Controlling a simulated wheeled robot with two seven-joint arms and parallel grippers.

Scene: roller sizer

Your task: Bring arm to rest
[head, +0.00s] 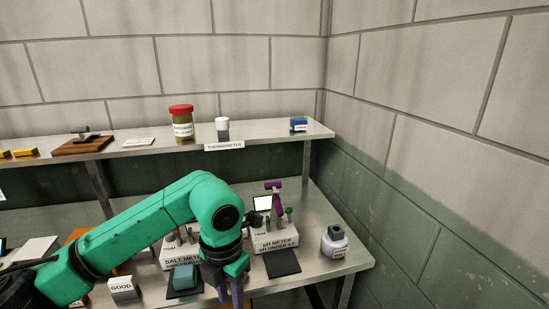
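My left arm (150,227) is green and comes in from the lower left. It bends at a raised joint and reaches down over the front of the lower bench (335,262). My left gripper (231,293) points down at the bottom edge of the view, with purple-grey fingers. The fingertips are cut off, so I cannot tell whether it is open or holds anything. My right gripper is not in view.
Beside the gripper are a salt meter (181,256), a teal block (184,277), a pH meter (275,240) and a white "GOOD" block (123,288). A grey bottle (335,242) stands right. The upper shelf (265,139) holds a red-lidded jar (182,124). Walls close the back and right.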

